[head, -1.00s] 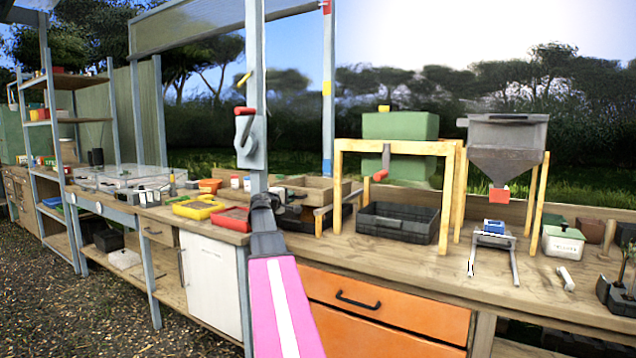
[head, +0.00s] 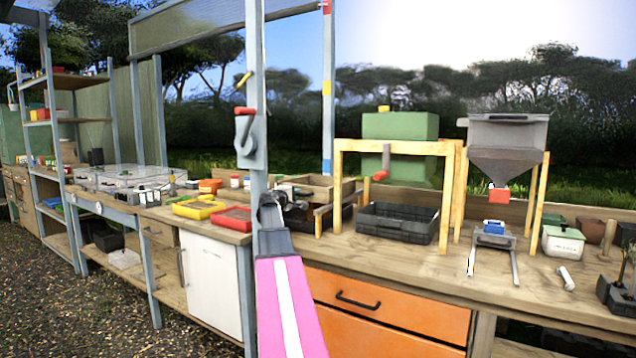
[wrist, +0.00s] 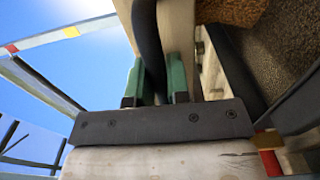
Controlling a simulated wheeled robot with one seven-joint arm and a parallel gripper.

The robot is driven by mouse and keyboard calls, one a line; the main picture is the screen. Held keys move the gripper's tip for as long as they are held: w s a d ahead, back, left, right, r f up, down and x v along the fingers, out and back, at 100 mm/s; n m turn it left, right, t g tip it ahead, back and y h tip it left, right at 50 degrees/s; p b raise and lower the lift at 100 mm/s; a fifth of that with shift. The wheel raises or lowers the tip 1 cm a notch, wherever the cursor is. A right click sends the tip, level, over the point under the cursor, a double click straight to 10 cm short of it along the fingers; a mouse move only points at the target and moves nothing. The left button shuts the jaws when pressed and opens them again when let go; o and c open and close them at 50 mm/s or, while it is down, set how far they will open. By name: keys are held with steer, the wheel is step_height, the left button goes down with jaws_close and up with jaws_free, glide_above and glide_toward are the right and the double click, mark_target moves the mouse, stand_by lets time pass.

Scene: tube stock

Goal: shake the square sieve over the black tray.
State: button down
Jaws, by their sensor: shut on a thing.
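The square sieve (head: 335,190) shows in the head view as a shallow wooden frame just right of the grey post. My gripper (head: 270,205) is at its near left side and is shut on it. In the wrist view my gripper (wrist: 157,85) has its green fingertips on either side of a dark bar, beside the sieve's pale wooden side (wrist: 176,30). Brown grainy stuff shows at the top of that view. A black tray (wrist: 235,65) with grey-brown grains lies beyond and below the frame. In the head view it is mostly hidden behind my gripper and the sieve.
A black crate (head: 398,222) stands under a wooden stand right of the sieve. The grey post (head: 259,130) rises close to my gripper. Red (head: 233,219) and yellow (head: 197,207) trays lie to the left. A grey hopper (head: 507,135) stands at the right.

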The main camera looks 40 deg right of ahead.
steer(key=v, duration=0.7)
steer(key=x, duration=0.7)
steer(key=shift+w+d, duration=0.1)
steer(key=shift+d, duration=0.05)
jaws_free()
stand_by(0.4)
steer(key=v, duration=1)
stand_by(0.6)
stand_by(0.5)
